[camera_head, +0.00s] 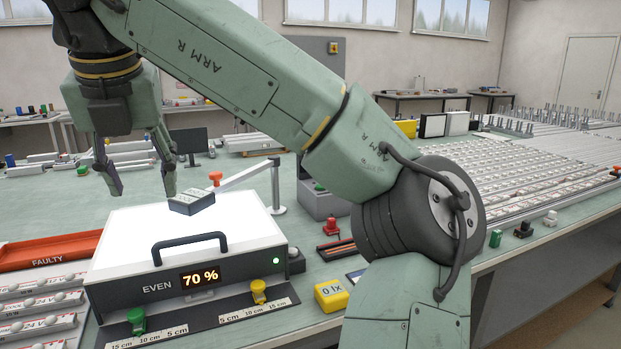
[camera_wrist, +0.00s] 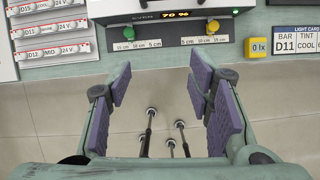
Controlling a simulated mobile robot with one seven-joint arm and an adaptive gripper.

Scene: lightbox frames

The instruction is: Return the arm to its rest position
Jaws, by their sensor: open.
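My arm (camera_head: 240,75) reaches from the lower right up and across to the upper left in the head view. My gripper (camera_head: 142,175) hangs at the left, its fingers apart and nothing between them. In the head view it appears in front of and above the left part of the lightbox (camera_head: 118,292), whose display reads "EVEN 70 %". In the wrist view my gripper (camera_wrist: 160,112) is also open and empty. Its fingers show over the floor in front of the bench edge, with several dark rods with round ends between them.
An orange "FAULTY" tray (camera_head: 50,252) and light bars are at left. Green (camera_head: 137,320) and yellow (camera_head: 258,290) sliders sit in front. A yellow "0 lx" meter (camera_head: 331,295) stands right.

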